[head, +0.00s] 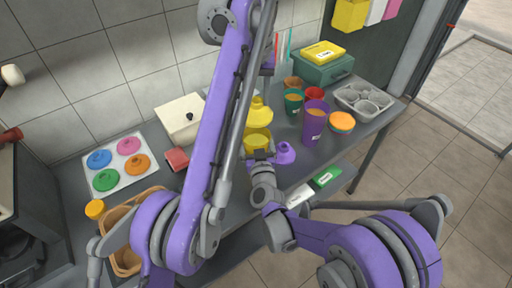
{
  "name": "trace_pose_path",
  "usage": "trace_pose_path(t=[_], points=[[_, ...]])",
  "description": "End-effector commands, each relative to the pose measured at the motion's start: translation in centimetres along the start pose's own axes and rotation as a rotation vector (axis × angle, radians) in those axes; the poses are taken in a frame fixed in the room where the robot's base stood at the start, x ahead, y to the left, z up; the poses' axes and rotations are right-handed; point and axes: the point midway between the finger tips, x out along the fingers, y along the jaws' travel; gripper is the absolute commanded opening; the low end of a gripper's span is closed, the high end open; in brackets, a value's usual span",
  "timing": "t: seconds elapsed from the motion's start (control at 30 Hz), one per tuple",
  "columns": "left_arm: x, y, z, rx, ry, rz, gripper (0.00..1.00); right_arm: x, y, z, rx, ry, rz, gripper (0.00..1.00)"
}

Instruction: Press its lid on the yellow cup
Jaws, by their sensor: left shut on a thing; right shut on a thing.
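The yellow cup (257,141) is near the middle of the head view, above the counter. My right gripper (259,157) is shut on it, low on the cup. The domed yellow lid (260,115) is directly above the cup, close to its rim. Whether lid and rim touch cannot be told. My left gripper (264,93) is shut on the lid from above, largely hidden behind my own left arm.
A purple lid (285,153) lies right of the yellow cup. Purple (314,122), green (293,104) and red cups (314,94) stand to the right. A tray of coloured lids (95,182) is at left. A white box (182,117) stands behind.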

Motion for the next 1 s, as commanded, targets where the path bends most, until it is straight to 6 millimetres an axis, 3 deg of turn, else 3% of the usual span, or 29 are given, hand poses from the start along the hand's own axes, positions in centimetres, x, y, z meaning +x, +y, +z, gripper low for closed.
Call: trace_pose_path(t=[0.5, 1.0], points=[[4.7, 0.0, 0.8, 0.000, -0.001, -0.002, 0.00, 0.0, 0.0, 0.0, 0.001, 0.000, 0.000, 0.00], [4.8, 0.0, 0.7, 0.000, -0.001, -0.002, 0.00, 0.0, 0.0, 0.0, 0.000, 0.000, 0.000, 0.00]])
